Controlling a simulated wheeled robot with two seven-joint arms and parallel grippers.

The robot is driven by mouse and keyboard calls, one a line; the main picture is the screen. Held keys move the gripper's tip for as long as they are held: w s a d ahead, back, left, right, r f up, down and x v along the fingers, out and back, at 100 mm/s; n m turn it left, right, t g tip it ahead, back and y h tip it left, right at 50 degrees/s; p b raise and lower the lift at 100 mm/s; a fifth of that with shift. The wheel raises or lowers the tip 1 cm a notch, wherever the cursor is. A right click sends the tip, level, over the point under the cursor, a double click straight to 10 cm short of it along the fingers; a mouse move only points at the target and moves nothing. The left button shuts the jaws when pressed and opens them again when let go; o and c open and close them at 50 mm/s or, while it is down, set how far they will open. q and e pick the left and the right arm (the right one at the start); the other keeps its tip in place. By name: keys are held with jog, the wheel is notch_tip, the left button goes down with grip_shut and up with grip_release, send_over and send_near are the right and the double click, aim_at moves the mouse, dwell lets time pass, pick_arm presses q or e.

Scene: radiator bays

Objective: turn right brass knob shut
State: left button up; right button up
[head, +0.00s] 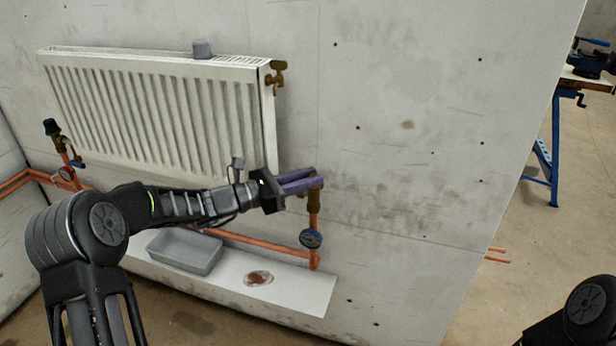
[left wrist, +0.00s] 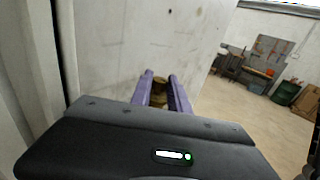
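The right brass knob (left wrist: 160,86) tops the copper pipe to the right of the radiator. Its brass valve (head: 314,198) shows just below my fingers in the head view. My left gripper (head: 304,180) reaches it from the left, with one purple finger on either side of the knob. In the left wrist view the two fingertips (left wrist: 161,76) flank the brass, which takes up most of the gap. Whether they press on it cannot be told. The fingers hide much of the knob in the head view. My right gripper is out of view.
A white radiator (head: 160,110) hangs on the concrete wall, with a brass fitting (head: 277,77) at its upper right. A gauge (head: 311,239) sits on the pipe below the valve.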

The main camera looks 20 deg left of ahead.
pick_arm(q)
jog(key=o, duration=0.4)
jog(key=v, duration=0.8)
jog(key=shift+d+f, duration=0.1)
dwell(0.4)
